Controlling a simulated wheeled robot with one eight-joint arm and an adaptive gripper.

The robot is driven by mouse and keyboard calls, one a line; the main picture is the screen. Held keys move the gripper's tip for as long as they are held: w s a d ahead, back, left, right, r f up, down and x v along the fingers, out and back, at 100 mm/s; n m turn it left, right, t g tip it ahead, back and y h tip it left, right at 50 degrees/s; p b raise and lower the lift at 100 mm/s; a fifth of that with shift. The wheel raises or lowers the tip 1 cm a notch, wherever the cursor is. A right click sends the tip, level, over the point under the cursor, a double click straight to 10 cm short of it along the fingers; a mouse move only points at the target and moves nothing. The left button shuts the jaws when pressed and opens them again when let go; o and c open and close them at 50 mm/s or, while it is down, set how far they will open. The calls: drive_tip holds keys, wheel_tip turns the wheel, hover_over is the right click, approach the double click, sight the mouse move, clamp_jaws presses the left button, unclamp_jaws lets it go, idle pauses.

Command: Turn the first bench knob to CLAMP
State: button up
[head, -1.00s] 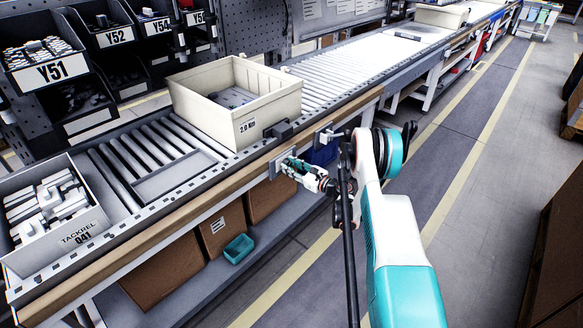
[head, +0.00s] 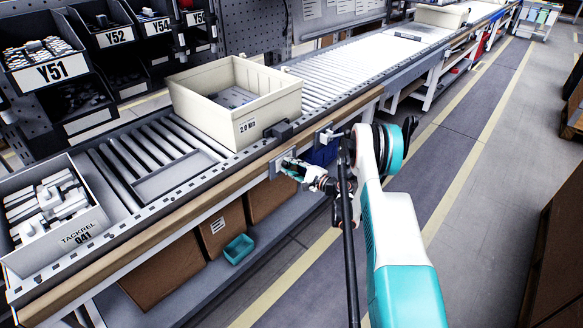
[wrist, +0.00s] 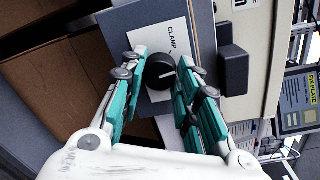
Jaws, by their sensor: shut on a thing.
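The first bench knob (wrist: 158,71) is round and black with a white pointer mark. It sits on a white label plate (wrist: 155,33) printed CLAMP, on a grey panel at the bench's front edge. My gripper (wrist: 164,64) has its teal-padded fingers on both sides of the knob and is shut on it. The pointer mark faces right in the wrist view, and the CLAMP print is above it. In the head view my gripper (head: 287,165) is at the grey panel (head: 274,168), and the knob is hidden there.
A second grey panel (head: 323,134) is just right of my gripper on the bench front. A cream crate (head: 270,106) stands on the roller conveyor above. A black block (wrist: 233,70) is beside the label plate. The aisle floor (head: 450,130) to the right is clear.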

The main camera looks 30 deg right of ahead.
drive_tip(key=n, duration=0.4)
drive_tip(key=shift+a, duration=0.1)
drive_tip(key=shift+n+h, duration=0.3)
drive_tip(key=shift+n, duration=1.3)
drive_tip(key=o, duration=1.1)
drive_tip(key=shift+r, duration=0.1)
